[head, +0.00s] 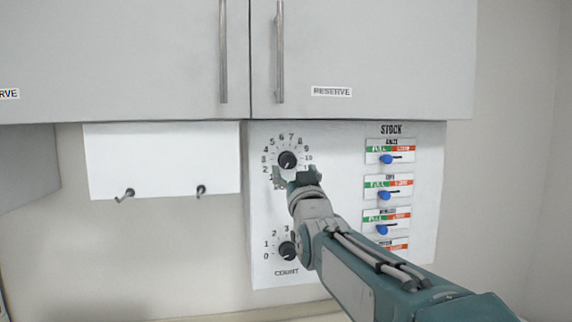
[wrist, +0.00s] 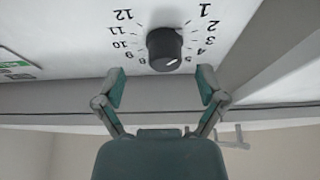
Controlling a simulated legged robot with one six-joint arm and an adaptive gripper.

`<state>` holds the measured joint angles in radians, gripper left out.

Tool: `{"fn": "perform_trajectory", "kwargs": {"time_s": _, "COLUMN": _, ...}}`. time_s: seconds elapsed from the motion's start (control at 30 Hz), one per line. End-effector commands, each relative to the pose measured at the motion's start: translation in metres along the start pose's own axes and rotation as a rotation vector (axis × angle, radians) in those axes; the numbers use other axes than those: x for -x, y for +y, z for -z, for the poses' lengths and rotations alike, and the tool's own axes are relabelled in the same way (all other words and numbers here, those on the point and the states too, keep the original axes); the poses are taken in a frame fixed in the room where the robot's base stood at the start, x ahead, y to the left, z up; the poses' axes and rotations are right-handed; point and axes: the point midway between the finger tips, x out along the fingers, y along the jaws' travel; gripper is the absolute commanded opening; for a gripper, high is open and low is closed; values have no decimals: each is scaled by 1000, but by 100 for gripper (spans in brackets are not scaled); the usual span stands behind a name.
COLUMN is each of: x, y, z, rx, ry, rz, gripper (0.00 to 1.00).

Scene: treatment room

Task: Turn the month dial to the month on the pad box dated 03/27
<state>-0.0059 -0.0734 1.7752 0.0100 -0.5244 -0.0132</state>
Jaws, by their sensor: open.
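The month dial (head: 287,160) is a black round knob on a white wall panel, ringed by numbers. In the wrist view the dial (wrist: 165,48) appears upside down, with 1 to 12 around it. A pale pointer line shows on its face, toward the 5 and 6 side; the exact number is hard to tell. My gripper (head: 292,178) is open just in front of and below the dial in the head view. In the wrist view its fingertips (wrist: 161,83) are apart, empty, with the knob beyond them, not between them. No pad box shows in either view.
A second knob marked COUNT (head: 287,250) sits below the dial. Blue sliders (head: 386,159) under STOCK line the panel's right side. Grey cabinets (head: 360,55) hang above. A white board (head: 160,160) with two hooks is at left.

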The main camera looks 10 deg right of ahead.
Motion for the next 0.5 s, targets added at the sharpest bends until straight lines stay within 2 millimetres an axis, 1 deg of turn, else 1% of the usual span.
{"fn": "perform_trajectory", "kwargs": {"time_s": 0.03, "x": -8, "y": -1, "z": -1, "rx": -1, "ry": -1, "rz": 1, "gripper": 89}}
{"fn": "perform_trajectory", "kwargs": {"time_s": 0.1, "x": -17, "y": 0, "z": -1, "rx": -1, "ry": 0, "rz": 1, "gripper": 89}}
{"fn": "perform_trajectory", "kwargs": {"time_s": 0.2, "x": -25, "y": 2, "z": -1, "rx": -2, "ry": -1, "rz": 0, "gripper": 89}}
{"fn": "perform_trajectory", "kwargs": {"time_s": 0.3, "x": -29, "y": 4, "z": 0, "rx": -4, "ry": -1, "rz": -1, "gripper": 89}}
{"fn": "perform_trajectory", "kwargs": {"time_s": 0.5, "x": -30, "y": 4, "z": 0, "rx": -4, "ry": -1, "rz": -2, "gripper": 89}}
